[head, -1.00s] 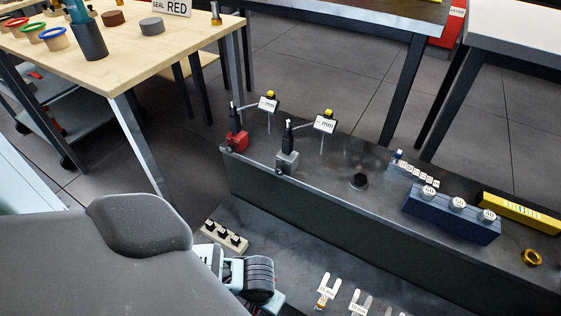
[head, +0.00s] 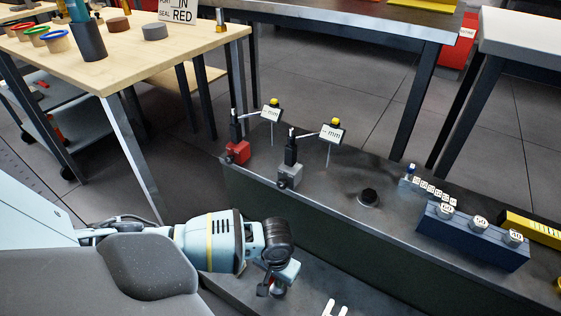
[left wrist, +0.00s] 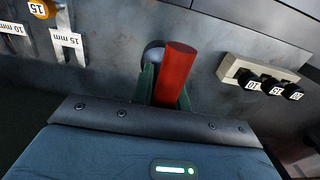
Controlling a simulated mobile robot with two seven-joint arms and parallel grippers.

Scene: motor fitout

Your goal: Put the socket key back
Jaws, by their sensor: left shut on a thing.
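My left gripper (head: 276,285) is low over the dark bench surface, at the end of the arm coming in from the left. In the left wrist view its green fingers (left wrist: 166,92) are shut on a red bar-like piece (left wrist: 177,72), which I take to be the socket key's handle. Its lower end and any socket on it are hidden. A pale rack (left wrist: 262,76) with black sockets marked 10, 15 and 20 lies to the right of the gripper in the wrist view, apart from it. My arm covers it in the head view.
White fork gauges (left wrist: 66,44) lie at the left in the wrist view. On the raised ledge stand a red-based dial stand (head: 237,151), a grey-based one (head: 289,175), a black round knob (head: 368,197) and a blue block (head: 472,236) with white-topped pieces. The ledge bounds the lower surface.

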